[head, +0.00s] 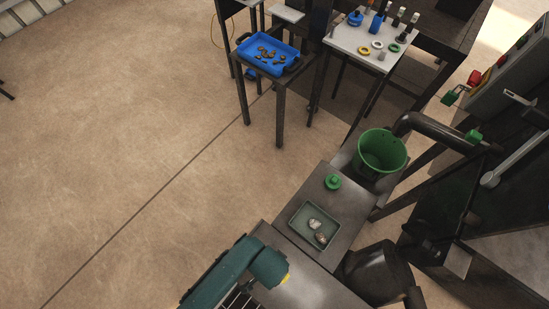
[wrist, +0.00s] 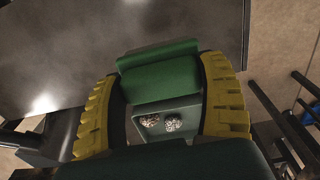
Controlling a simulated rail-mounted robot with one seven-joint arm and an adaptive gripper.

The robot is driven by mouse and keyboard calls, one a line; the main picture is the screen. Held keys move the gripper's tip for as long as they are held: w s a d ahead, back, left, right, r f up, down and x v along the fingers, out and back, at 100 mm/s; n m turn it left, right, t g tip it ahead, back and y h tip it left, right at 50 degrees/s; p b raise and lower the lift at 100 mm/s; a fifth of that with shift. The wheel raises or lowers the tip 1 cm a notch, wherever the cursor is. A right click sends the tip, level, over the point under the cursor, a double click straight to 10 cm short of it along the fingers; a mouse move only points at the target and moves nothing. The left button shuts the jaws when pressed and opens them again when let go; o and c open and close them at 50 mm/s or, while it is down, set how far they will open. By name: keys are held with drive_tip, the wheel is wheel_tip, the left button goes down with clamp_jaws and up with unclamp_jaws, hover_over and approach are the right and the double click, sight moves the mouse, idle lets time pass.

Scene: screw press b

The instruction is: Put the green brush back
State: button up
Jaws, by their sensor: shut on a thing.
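In the wrist view my gripper (wrist: 162,85) has its two yellow ribbed fingers on either side of a green block-like piece, which I take to be the green brush (wrist: 158,73). My gripper is shut on it. Its bristles cannot be made out. In the head view my gripper's yellow end (head: 285,279) is low in the picture, over the grey table, and the brush cannot be told apart there.
A grey-green tray (head: 298,222) with pale lumps lies on the grey table, and it also shows in the wrist view (wrist: 143,123). A round green piece (head: 333,182) and a green bucket (head: 366,165) stand beyond it. A blue tray (head: 287,70) and white board (head: 345,38) are farther back.

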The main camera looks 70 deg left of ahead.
wheel_tip(320, 180, down, 8)
drive_tip(key=shift+f+b, duration=0.1)
drive_tip(key=shift+b, duration=0.9)
drive_tip(key=o, duration=1.2)
drive_tip(key=shift+f, duration=0.1)
wheel_tip(320, 180, up, 12)
drive_tip(key=p, duration=0.3)
drive_tip(key=shift+s, duration=0.15)
